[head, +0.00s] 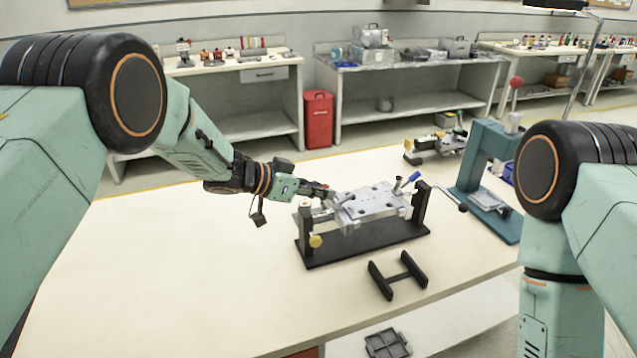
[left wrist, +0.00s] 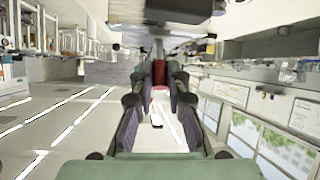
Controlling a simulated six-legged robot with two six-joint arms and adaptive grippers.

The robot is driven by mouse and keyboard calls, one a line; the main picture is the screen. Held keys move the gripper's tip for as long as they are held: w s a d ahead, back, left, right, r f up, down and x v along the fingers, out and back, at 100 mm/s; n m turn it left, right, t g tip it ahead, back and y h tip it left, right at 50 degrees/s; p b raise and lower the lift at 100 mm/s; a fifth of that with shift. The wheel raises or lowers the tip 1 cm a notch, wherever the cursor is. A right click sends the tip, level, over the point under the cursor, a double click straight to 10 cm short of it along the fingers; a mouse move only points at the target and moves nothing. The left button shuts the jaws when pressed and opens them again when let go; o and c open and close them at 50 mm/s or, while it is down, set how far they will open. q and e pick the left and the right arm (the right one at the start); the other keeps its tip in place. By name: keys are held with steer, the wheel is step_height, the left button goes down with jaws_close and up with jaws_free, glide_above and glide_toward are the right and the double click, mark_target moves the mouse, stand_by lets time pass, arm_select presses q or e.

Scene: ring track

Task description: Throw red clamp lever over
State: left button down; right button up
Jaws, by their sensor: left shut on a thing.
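My left gripper (head: 318,190) reaches in from the left to the near-left end of the clamping fixture. The fixture has a silver plate (head: 372,204) held between black uprights on a black base (head: 364,244). In the left wrist view the gripper's fingers (left wrist: 160,88) close on the red clamp lever (left wrist: 159,76). In the head view the fingers largely hide the lever. A blue lever (head: 413,177) stands up tilted at the plate's far-right side. A yellow knob (head: 315,241) shows on the front-left upright. My right gripper is out of view.
A black H-shaped stand (head: 398,274) lies in front of the fixture. A teal press (head: 487,165) with a red-knobbed lever stands to the right. Another small fixture (head: 436,148) stands behind. The table's left half (head: 180,270) is clear.

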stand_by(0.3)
arm_select(q)
steer(key=c, duration=1.3)
jaws_free()
steer(key=shift+d, duration=0.1)
steer(key=v, duration=1.2)
